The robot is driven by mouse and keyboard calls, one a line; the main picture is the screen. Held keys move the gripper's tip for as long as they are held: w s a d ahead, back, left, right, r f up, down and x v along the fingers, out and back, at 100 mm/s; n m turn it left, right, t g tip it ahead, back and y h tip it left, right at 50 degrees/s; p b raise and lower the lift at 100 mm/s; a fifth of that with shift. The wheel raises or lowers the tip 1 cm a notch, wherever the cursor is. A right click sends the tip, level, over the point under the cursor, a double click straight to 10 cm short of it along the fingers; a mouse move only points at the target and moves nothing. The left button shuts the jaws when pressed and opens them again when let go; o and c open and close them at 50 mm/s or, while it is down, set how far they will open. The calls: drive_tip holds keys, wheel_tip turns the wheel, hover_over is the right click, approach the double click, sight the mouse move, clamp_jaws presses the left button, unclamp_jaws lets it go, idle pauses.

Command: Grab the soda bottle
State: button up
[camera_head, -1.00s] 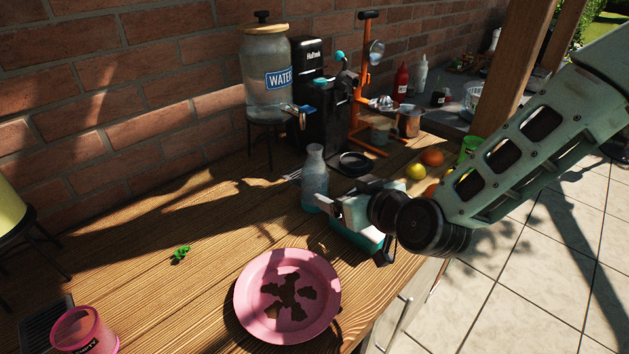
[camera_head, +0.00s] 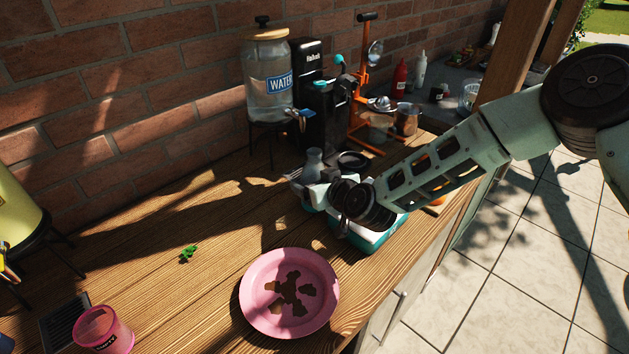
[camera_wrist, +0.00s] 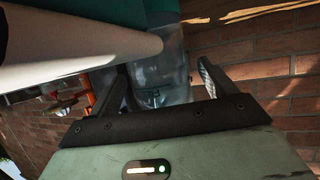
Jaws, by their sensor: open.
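The soda bottle (camera_head: 314,162) is a clear, greyish bottle on the wooden table. In the head view only its neck and shoulder show; my gripper and wrist hide the lower part. In the wrist view the bottle (camera_wrist: 162,75) lies between the two dark fingers of my gripper (camera_wrist: 160,90). The fingers are apart, with a gap between the right finger and the bottle; contact on the left side is unclear. In the head view my gripper (camera_head: 308,188) is at the bottle's body.
A teal and white box (camera_head: 372,240) sits right beside my wrist. Behind stand the water dispenser (camera_head: 268,85), a black machine (camera_head: 318,110) and an orange press (camera_head: 362,85). A pink plate (camera_head: 255,300) lies in front. The table left of the bottle is mostly clear.

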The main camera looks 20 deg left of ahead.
drive_tip(key=shift+w+a+f, duration=0.25)
drive_tip(key=shift+w+a, duration=0.1)
drive_tip(key=shift+a, duration=0.05)
drive_tip(key=c, duration=1.3)
drive_tip(key=shift+r, duration=0.1)
drive_tip(key=shift+c, duration=0.3)
drive_tip(key=shift+r, duration=0.1)
